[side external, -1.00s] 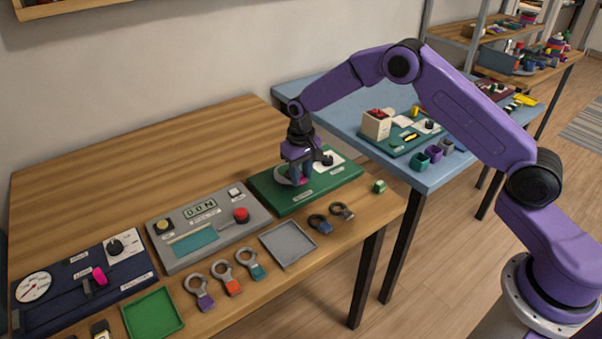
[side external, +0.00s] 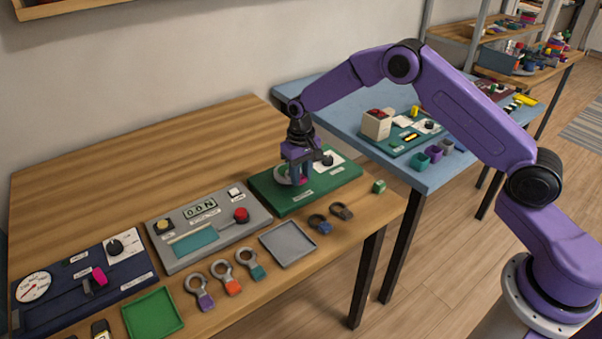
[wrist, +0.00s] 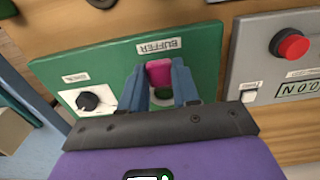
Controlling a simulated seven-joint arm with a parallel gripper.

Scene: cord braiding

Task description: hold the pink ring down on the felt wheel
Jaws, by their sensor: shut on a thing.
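My gripper (side external: 300,177) is over the green buffer panel (side external: 333,180), pointing down. In the wrist view my gripper (wrist: 160,76) has its two blue-grey fingers on either side of a pink piece (wrist: 159,71), which I take to be part of the pink ring. A little pink (side external: 303,181) also shows low between the fingers in the side view. The pale felt wheel (side external: 281,179) shows beside the fingers, at their left. The fingers hide most of the ring, and I cannot tell whether it touches the wheel.
The panel carries a black knob on a white plate (side external: 328,161). A grey panel (side external: 168,260) with a red button (side external: 241,215) and a display stands to the left.

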